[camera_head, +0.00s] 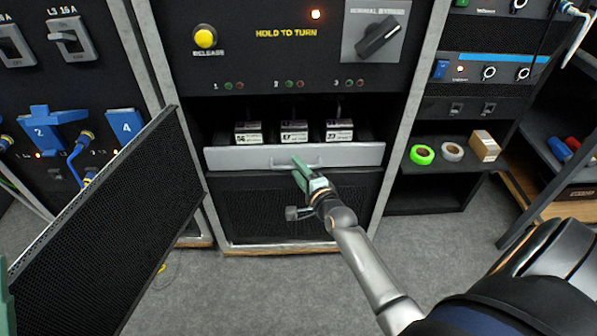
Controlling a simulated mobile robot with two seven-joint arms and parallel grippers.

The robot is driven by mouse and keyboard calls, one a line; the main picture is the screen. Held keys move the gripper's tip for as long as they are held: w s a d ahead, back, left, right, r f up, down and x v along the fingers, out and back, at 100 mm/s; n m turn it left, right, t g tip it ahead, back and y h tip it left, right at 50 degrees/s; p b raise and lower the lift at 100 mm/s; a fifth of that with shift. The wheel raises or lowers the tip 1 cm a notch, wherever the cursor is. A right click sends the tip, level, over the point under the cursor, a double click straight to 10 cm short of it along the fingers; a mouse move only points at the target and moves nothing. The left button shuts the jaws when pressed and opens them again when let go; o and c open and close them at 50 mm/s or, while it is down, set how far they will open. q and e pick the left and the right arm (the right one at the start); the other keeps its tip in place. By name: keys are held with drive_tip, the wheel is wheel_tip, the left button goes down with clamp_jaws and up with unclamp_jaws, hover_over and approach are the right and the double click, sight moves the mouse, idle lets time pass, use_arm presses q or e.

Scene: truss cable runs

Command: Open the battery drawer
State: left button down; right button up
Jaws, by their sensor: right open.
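The battery drawer (240,158) has a wide light grey front with a bar handle (281,165) at its middle. It sits in the black cabinet bay, below the indicator lights. Three batteries (294,132) with white labels stand upright behind the front. My right gripper (300,171) has green fingers and is open at the handle, covering part of it. I cannot tell whether its fingers touch or straddle the bar. A green piece at the lower left edge (5,304) looks like part of my left gripper; its jaws are not clear.
A black mesh panel (115,225) stands angled out at the left, beside the bay. Above are a yellow release button (205,37) and a rotary switch (378,36). Tape rolls (422,155) and a small box (485,146) lie on the right shelf. Grey floor in front is mostly clear.

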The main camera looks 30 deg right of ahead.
drive_tip(key=shift+c, duration=0.3)
clamp_jaws()
idle(1.1)
